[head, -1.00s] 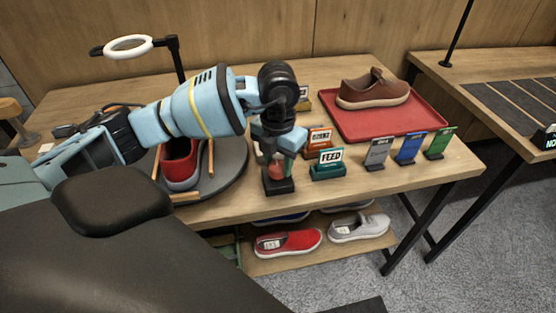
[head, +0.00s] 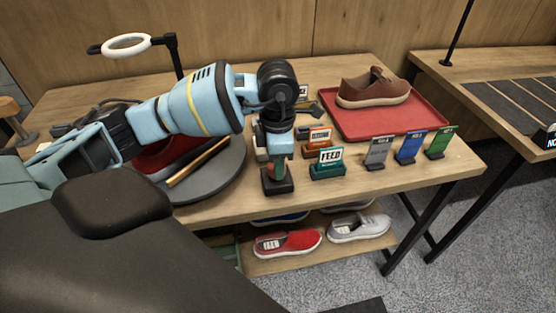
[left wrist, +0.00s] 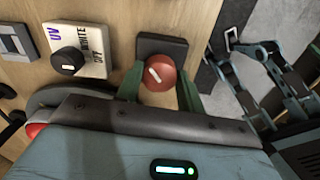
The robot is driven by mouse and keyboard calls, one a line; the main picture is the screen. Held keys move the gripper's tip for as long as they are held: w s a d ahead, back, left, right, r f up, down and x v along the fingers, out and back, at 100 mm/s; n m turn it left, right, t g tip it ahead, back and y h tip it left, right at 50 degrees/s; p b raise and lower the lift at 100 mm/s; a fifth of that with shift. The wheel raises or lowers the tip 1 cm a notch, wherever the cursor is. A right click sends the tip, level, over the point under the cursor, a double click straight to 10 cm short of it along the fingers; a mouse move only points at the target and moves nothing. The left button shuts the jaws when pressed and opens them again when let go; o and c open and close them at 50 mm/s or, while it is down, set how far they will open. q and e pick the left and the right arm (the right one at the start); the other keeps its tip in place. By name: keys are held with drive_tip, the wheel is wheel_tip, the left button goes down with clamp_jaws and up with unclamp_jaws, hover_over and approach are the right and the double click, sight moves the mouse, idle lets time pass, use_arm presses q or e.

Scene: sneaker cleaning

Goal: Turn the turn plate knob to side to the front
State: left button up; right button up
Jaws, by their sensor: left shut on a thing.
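The turn plate (head: 225,178) is a round grey disc at the left of the table. A red sneaker (head: 172,150) lies across it, partly hidden behind my left arm, with a wooden bar (head: 198,163) beside it. The turn plate knob (left wrist: 161,72) is red with a white pointer mark and sits on a black base (head: 278,184). My left gripper (head: 276,164) points down over this base. In the left wrist view, its green fingers (left wrist: 160,86) stand on either side of the knob, shut on it.
A FEED sign (head: 328,163) and an orange sign (head: 317,140) stand just right of the knob. Grey, blue and green cards line the front edge. A brown shoe is on a red tray (head: 432,112). A UV/WHITE switch knob (left wrist: 69,60) shows in the wrist view.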

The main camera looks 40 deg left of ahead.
use_arm(q)
drive_tip(key=m+b, duration=0.1)
drive_tip(key=m, duration=0.4)
drive_tip(key=shift+m, duration=1.3)
drive_tip(key=shift+m+b, duration=0.3)
drive_tip(key=o, duration=1)
drive_tip(key=shift+r, duration=0.1)
wheel_tip(320, 180, up, 8)
drive_tip(key=shift+f, duration=0.15)
drive_tip(key=shift+s+d+f, duration=0.1)
drive_tip(key=shift+d, duration=0.05)
